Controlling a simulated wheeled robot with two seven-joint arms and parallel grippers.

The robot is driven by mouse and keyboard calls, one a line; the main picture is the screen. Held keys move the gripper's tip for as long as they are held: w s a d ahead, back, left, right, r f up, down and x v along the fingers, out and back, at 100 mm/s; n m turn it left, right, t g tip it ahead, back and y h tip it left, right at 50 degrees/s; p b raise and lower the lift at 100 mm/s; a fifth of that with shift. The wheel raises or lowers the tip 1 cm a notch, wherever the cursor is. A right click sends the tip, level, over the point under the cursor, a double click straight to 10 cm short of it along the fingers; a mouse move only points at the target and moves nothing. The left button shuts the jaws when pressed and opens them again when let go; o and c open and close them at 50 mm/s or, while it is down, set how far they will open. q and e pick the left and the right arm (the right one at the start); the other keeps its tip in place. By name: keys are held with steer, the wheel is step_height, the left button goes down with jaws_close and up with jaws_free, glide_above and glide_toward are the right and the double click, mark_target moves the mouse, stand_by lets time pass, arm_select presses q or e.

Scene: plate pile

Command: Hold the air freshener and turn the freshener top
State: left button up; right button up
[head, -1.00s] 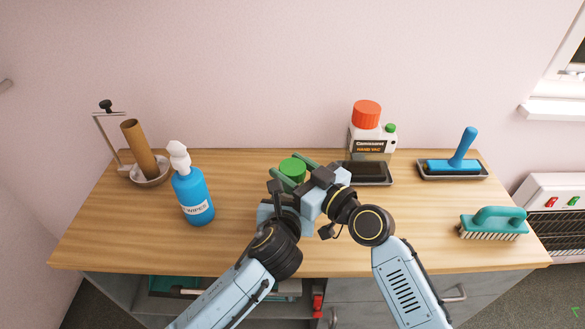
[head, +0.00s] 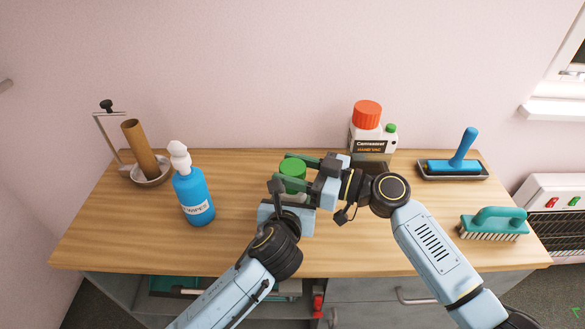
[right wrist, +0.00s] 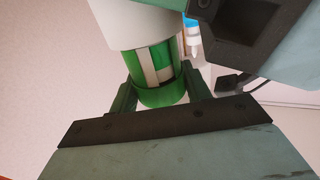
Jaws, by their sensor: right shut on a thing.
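The air freshener's round green top (head: 293,168) shows near the middle of the table in the head view. My right gripper (head: 295,165) reaches in from the right, shut on the green top. In the right wrist view its two fingers (right wrist: 158,98) sit on either side of the green part (right wrist: 165,92), and the freshener's white body (right wrist: 135,20) shows at the upper edge. My left gripper (head: 281,188) is just in front of and below the top, at the freshener. The freshener's lower body and the left fingers' grip are mostly hidden.
A blue pump bottle (head: 193,198) stands to the left, with a brown roll (head: 139,148) behind it. A white bottle with an orange cap (head: 370,135) stands behind right. A blue roller (head: 460,160) and a teal brush (head: 493,223) lie at the right.

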mark_target(293, 167)
arm_select(q)
steer(key=shift+d, duration=0.1)
arm_select(e)
steer(key=n+g, duration=0.2)
steer(key=g, duration=0.2)
steer(key=n+g+y, duration=0.1)
steer(key=n+g, duration=0.2)
steer(key=g, duration=0.1)
steer(key=shift+w, duration=0.1)
steer(key=shift+f+n+g, duration=0.1)
steer(key=shift+n+g, duration=0.9)
steer(key=shift+g, duration=0.9)
steer(key=o, duration=1)
steer(key=shift+r, duration=0.2)
step_height(293, 167, up, 10)
steer(key=shift+f, duration=0.15)
